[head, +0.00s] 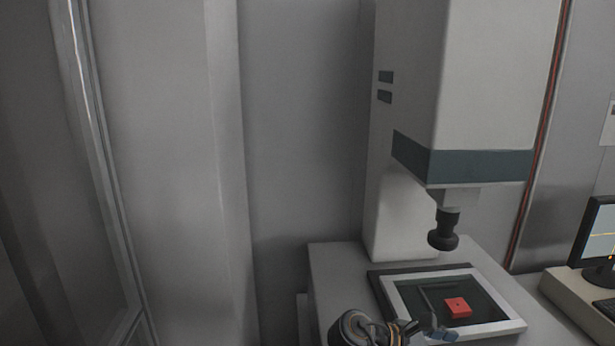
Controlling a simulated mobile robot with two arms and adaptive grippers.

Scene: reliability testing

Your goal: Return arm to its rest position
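One of my grippers (436,322) shows at the bottom edge, right of centre. Its wrist lies to the left of it, so I take it as my left one. It is in front of the framed stage (503,326) of a tall measuring machine (490,80). Its dark fingers are small and partly cut off, and their opening is unclear. A red block (458,308) with a small dark hole lies on the dark stage surface, just right of the gripper and seemingly apart from it. My other gripper is out of view.
The machine's dark lens (443,231) hangs above the stage. A monitor (598,235) stands on a light base (575,292) at the right edge. Grey wall panels (170,150) fill the left. A red cable (541,140) runs down behind the machine.

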